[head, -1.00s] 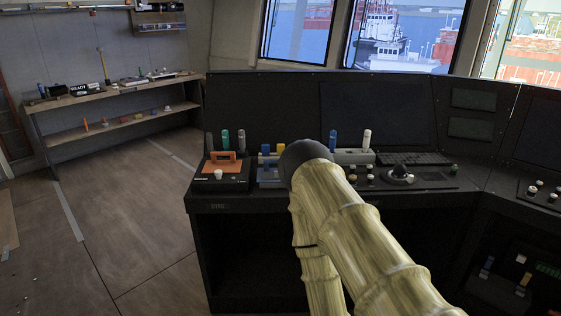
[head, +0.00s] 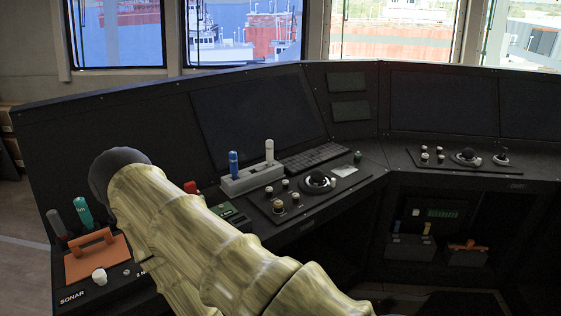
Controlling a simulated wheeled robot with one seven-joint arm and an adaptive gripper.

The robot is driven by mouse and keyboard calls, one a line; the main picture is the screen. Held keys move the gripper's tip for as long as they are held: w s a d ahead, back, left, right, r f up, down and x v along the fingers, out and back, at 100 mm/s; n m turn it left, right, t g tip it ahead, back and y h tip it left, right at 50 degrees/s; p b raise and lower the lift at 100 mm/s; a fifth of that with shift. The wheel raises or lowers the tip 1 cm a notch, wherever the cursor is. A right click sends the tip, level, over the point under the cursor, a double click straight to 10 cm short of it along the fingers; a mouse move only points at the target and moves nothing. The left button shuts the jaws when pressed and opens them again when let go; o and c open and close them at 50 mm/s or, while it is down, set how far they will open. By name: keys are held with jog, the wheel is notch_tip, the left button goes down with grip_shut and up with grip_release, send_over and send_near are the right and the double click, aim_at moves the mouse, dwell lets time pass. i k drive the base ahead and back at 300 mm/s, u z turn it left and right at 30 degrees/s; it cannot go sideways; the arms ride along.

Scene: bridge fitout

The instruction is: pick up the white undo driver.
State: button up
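A white-handled driver (head: 269,151) stands upright in a grey rack (head: 251,179) on the console. I take it for the white undo driver. A blue-handled driver (head: 233,163) stands to its left in the same rack. The lower parts of both are hidden in the rack. My arm, in a yellowish sleeve with a dark rounded joint, crosses the lower left of the picture. My gripper does not show, so its distance from the driver and its opening cannot be seen.
Left of my arm are an orange handled piece (head: 91,256), a teal-handled tool (head: 83,212) and a grey-handled tool (head: 57,224). A knob panel (head: 292,206) and keyboard (head: 314,157) lie right of the rack. Dark screens rise behind. My arm hides part of the desk.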

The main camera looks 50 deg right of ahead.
aim_at(269, 143)
jog(key=z, duration=0.7)
jog(key=i, duration=0.8)
jog(key=z, duration=1.1)
jog(key=i, duration=0.3)
jog(key=z, duration=0.25)
